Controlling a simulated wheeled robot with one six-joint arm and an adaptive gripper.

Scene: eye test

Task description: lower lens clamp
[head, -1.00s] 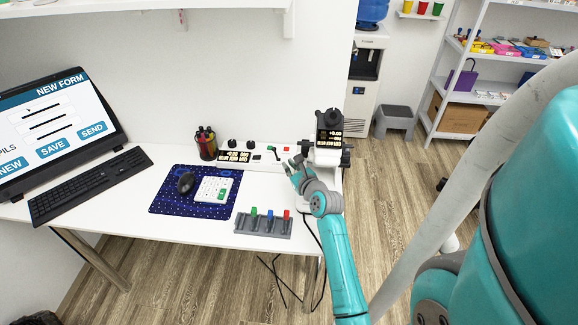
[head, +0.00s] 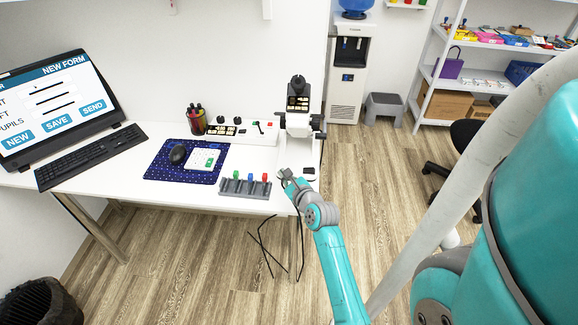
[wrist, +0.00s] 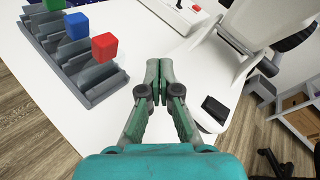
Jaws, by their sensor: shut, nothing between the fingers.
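The instrument's pale body (wrist: 262,22) shows only in part at the upper right there.
A grey rack (head: 245,188) with green, blue and red-topped pieces lies just left of my gripper. A small black-topped item (head: 309,170) lies to its right. A control panel (head: 240,131), mouse mat (head: 160,172), keyboard (head: 92,157) and monitor (head: 58,104) are farther left.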

